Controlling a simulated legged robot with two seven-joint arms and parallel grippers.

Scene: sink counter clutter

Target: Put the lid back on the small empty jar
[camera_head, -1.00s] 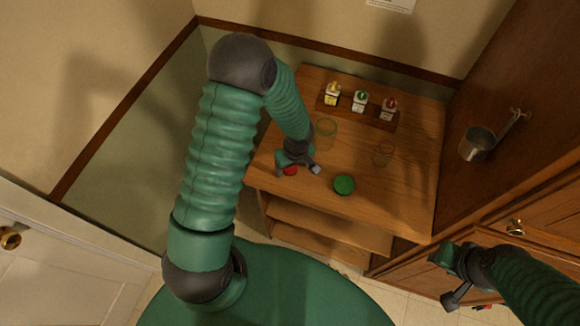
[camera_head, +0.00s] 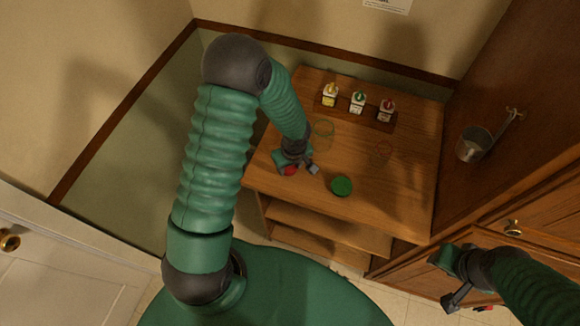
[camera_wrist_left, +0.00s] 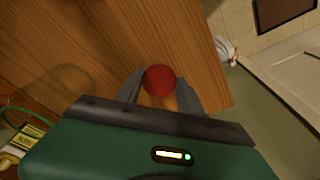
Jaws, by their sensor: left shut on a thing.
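The red lid (camera_head: 290,171) lies at the table's front left, and my left gripper (camera_head: 296,170) is shut on it. In the left wrist view the round red lid (camera_wrist_left: 160,80) sits between the two fingers over the wood. The small clear jar (camera_head: 381,152) with a reddish rim stands open at the right middle of the table, apart from the gripper. A larger clear jar (camera_head: 324,132) with a greenish rim stands behind my left gripper. A green lid (camera_head: 341,186) lies near the front edge. My right gripper (camera_head: 450,277) is open and empty, off the table.
The wooden table (camera_head: 400,205) has free room at its right front. A rack (camera_head: 330,107) with several small labelled bottles stands at the back. A metal dipper (camera_head: 474,145) hangs on the right cabinet side. The table's front left edge is close to the red lid.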

